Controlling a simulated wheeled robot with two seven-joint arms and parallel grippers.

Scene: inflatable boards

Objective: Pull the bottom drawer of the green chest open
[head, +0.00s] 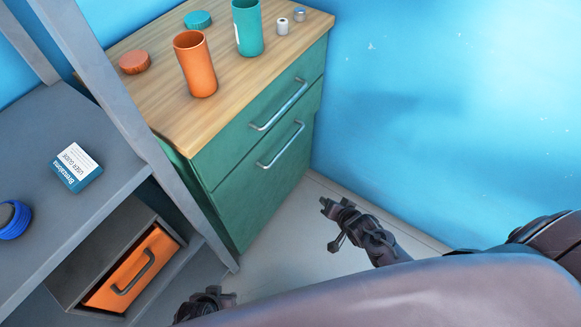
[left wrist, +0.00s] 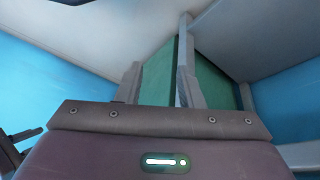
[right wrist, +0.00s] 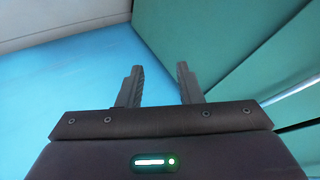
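The green chest (head: 245,170) has a wooden top and two drawer fronts with silver bar handles, both looking closed. The bottom drawer (head: 265,185) has its handle (head: 282,146) near its upper edge. My right gripper (head: 328,210) is low in front of the chest, to its right and apart from the handle. In the right wrist view its fingers (right wrist: 160,85) are open and empty, with green chest surface (right wrist: 235,40) at the right. My left gripper (head: 215,298) is low near the shelf foot. In the left wrist view its fingers (left wrist: 160,85) are spread, with green chest surface between them.
A grey shelf unit (head: 110,90) stands left of the chest, holding a blue box (head: 76,168), a blue roll (head: 12,220) and an orange drawer (head: 132,270). Orange (head: 196,65) and teal (head: 248,28) cups stand on the chest. A blue wall (head: 450,100) bounds the right.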

